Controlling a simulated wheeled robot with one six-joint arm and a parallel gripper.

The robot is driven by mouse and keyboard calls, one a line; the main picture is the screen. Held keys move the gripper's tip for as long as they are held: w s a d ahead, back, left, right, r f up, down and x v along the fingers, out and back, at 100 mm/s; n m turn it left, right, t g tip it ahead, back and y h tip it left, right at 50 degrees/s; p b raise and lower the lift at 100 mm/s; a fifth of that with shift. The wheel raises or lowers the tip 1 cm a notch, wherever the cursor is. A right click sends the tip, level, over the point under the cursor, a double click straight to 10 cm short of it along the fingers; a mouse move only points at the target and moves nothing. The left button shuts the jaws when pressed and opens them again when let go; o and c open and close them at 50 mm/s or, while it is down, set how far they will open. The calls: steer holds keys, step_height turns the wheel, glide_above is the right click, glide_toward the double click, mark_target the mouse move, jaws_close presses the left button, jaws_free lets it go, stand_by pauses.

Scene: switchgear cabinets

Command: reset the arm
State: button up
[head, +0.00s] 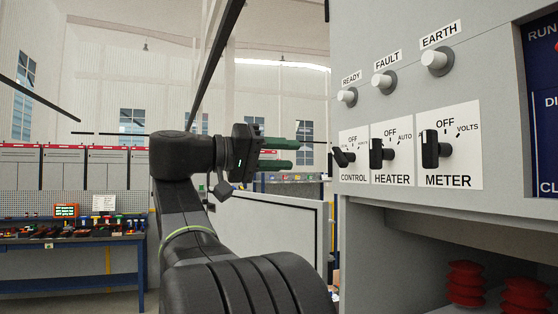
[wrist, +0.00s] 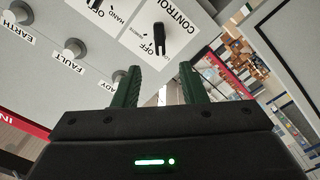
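My arm rises at the middle of the head view, and my gripper (head: 288,153) points right toward the cabinet. Its two green fingers are apart with nothing between them. The wrist view shows the same gripper (wrist: 160,84) open and empty. The black CONTROL knob (head: 343,156) is just right of the fingertips in the head view, with a gap between. In the wrist view the CONTROL knob (wrist: 159,38) appears upside down, ahead of the fingers and between their lines. The fingers do not appear to touch the panel.
The grey cabinet (head: 400,20) fills the right side, with the HEATER knob (head: 381,154), METER knob (head: 434,149) and white lamps above. Red insulators (head: 466,284) sit in its lower opening. A workbench (head: 70,242) stands far left. The space left of my arm looks open.

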mark_target(335, 156)
steer(key=shift+s+a, duration=0.1)
steer(key=shift+a, duration=0.25)
steer(key=shift+d, duration=0.1)
steer(key=p+x, duration=0.3)
steer(key=x, duration=1)
steer(key=shift+d, duration=0.35)
